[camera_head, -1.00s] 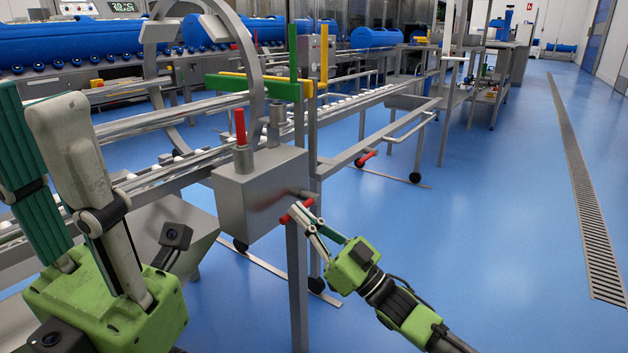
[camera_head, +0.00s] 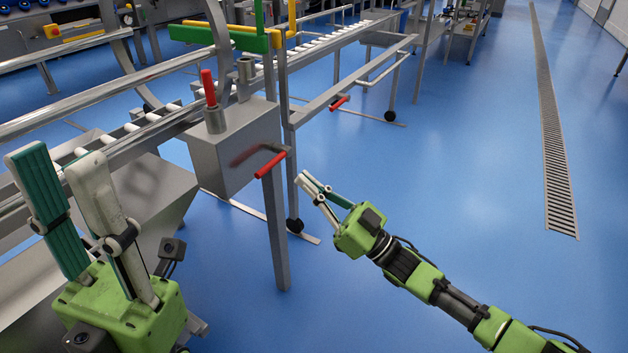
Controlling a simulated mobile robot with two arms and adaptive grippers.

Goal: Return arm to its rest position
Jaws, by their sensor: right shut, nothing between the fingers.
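My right gripper (camera_head: 308,184) is in the middle of the head view, at the end of the green arm reaching in from the lower right. Its slim fingers are together with nothing between them. They are in front of and to the right of a red handle (camera_head: 270,165) on the grey metal box (camera_head: 212,160), with a gap of blue floor showing between. My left gripper (camera_head: 57,160) stands at the lower left, fingers pointing up. Its fingers are spread apart and no object shows between them.
A roller conveyor (camera_head: 150,118) with metal rails runs from lower left to the back. A red lever (camera_head: 208,88) stands on the box, with a green bar (camera_head: 220,38) above. A frame leg (camera_head: 276,230) is beside my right gripper. The blue floor right of it is open, with a drain grate (camera_head: 555,150).

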